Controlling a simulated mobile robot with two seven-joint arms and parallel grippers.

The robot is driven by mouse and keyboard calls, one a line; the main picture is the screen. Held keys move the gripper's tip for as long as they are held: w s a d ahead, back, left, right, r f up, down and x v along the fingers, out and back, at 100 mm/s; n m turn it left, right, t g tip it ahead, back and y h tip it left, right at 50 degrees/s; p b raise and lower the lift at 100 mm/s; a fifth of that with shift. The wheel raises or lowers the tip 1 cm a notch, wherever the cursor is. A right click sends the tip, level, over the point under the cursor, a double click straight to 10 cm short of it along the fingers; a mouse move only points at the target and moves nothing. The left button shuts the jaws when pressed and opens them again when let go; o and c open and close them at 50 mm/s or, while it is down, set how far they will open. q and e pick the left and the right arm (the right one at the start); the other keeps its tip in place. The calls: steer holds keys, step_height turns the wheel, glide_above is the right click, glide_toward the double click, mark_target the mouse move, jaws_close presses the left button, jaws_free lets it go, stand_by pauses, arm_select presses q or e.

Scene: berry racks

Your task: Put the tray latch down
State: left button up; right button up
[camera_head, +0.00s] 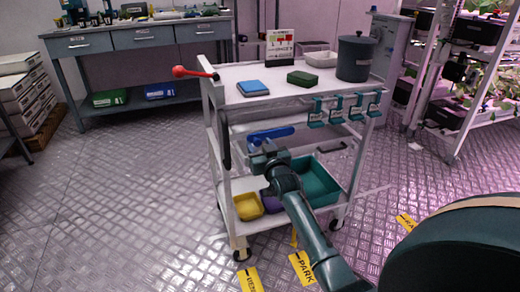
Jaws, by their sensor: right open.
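A long blue piece (270,134), which may be the tray latch, shows inside the white cart (238,182), below its top. My right gripper (262,150) is open at the cart's front, just below and in front of the blue piece. My arm and gripper hide part of that area, and I cannot tell whether they touch the piece. A red-knobbed lever (194,72) sticks out at the cart's upper left corner. My left gripper is not in view.
The cart top holds a blue pad (253,88), a green block (302,79), a white dish (321,59) and a dark bin (355,58). Teal clips (337,109) hang at its edge. Yellow (247,207) and teal (318,184) bins sit below. Floor is clear at left.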

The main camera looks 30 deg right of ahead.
steer(key=shift+w, duration=0.15)
steer(key=shift+c, duration=0.4)
jaws_close()
